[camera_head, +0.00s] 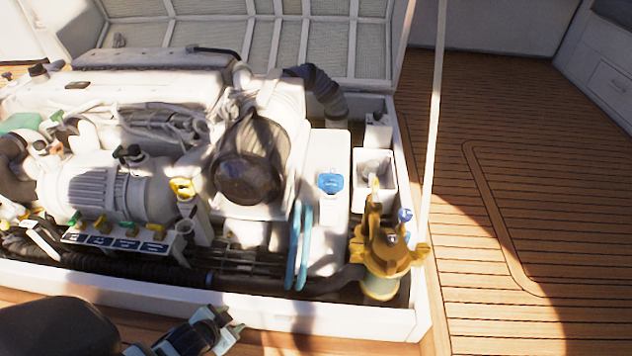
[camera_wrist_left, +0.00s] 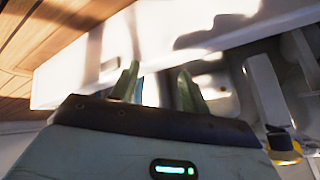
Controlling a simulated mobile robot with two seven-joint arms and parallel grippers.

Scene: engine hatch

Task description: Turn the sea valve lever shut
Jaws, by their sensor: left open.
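A brass strainer (camera_head: 383,262) with wing-like lugs stands upright in the right end of the engine hatch. A small blue knob or handle (camera_head: 405,214) shows just behind it on the right. I cannot tell for sure which part is the sea valve lever, or its position. My left gripper (camera_head: 232,326) is low in the head view, outside the hatch's front wall and well left of the strainer. In the left wrist view its two greenish fingers (camera_wrist_left: 160,86) are apart with nothing seen between them. My right gripper is not in view.
The white hatch wall (camera_head: 330,322) runs between my left gripper and the engine bay. A pale pole (camera_head: 434,120) rises at the right corner. Wooden deck (camera_head: 520,200) is clear at right.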

